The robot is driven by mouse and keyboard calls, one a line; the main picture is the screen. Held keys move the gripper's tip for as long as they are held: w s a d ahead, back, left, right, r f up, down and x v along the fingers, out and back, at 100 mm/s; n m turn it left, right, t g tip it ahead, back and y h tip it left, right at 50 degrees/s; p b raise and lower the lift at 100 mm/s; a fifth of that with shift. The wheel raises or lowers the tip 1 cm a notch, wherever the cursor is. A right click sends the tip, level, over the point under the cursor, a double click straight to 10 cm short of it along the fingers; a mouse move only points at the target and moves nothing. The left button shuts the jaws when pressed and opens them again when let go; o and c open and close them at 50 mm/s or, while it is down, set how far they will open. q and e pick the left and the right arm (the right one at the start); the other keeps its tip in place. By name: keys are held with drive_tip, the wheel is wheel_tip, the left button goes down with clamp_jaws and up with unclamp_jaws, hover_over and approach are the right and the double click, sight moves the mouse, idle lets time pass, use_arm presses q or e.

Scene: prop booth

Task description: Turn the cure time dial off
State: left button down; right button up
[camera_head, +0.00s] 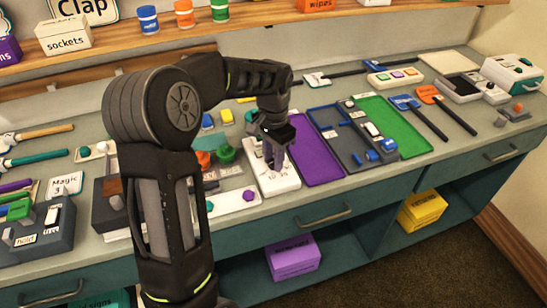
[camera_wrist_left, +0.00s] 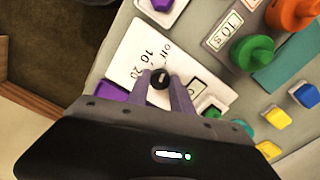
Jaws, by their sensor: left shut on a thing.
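The cure time dial (camera_wrist_left: 160,78) is a small black knob on a white panel (camera_wrist_left: 128,52) printed with "off", "10" and "20". My left gripper (camera_wrist_left: 162,84) has its two grey fingers on either side of the dial and is shut on it. In the head view my left gripper (camera_head: 275,160) reaches down onto the white panel (camera_head: 265,184) near the counter's front edge, and the dial is hidden there behind the fingers. The dial's pointer direction is too small to tell. My right gripper is not in view.
A purple tray (camera_head: 316,163) lies close to the right of the panel, with a grey tray (camera_head: 346,145) and a green tray (camera_head: 408,136) beyond. Green and orange knobs (camera_head: 225,153) stand close on the left. A shelf (camera_head: 270,17) runs above.

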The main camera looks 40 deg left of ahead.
use_arm(q)
drive_tip(key=c, duration=1.1)
unclamp_jaws()
drive_tip(key=shift+r, duration=0.15)
wheel_tip(320, 180, up, 8)
drive_tip(key=shift+f+b, duration=0.2)
drive_tip(key=shift+b, duration=0.15)
drive_tip(key=shift+f, duration=0.1)
